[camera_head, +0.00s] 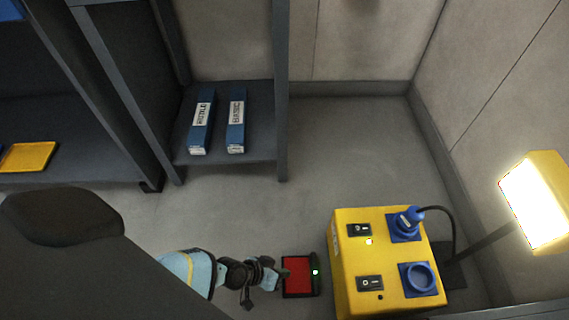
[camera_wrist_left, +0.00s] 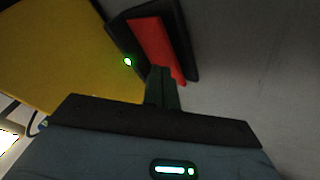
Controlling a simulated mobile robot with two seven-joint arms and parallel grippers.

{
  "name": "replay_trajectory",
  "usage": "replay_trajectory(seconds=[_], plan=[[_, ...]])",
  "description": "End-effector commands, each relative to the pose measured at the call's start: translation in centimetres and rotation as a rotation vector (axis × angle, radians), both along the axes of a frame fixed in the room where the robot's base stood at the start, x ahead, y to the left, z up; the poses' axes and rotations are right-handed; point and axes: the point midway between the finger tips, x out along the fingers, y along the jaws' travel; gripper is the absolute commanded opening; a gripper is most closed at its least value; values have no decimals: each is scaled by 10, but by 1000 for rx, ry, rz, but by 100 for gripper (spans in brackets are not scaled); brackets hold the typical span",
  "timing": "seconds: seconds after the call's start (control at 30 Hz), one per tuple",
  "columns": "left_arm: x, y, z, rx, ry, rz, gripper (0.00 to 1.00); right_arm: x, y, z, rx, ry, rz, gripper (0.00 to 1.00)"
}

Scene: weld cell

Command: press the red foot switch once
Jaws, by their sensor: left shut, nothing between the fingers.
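The red foot switch (camera_head: 298,275) lies on the floor just left of a yellow box. It has a red pedal in a dark frame, and a small green light glows on its right edge. My left gripper (camera_head: 280,273) is at the left edge of the pedal in the head view. In the left wrist view the shut, empty fingers (camera_wrist_left: 161,76) overlap the lower end of the red pedal (camera_wrist_left: 156,48). I cannot tell whether they touch it. My right gripper is not in view.
The yellow power box (camera_head: 386,262) with switches and blue sockets stands right of the pedal. A lit work lamp (camera_head: 535,203) is at the far right. A shelf (camera_head: 260,148) holds two blue boxes (camera_head: 236,122). A yellow tray (camera_head: 27,157) sits at left. The floor behind is clear.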

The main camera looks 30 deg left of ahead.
Motion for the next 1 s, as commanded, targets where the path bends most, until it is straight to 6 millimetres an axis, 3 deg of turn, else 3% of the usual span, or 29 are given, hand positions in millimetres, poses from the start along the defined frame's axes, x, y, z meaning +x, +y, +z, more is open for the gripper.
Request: replay_trajectory(seconds=[0.47,1.0], plan=[[1,-1,7,-1,-1,1,0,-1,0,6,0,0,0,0],[3,-2,52,-2,-2,2,0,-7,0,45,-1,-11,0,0]])
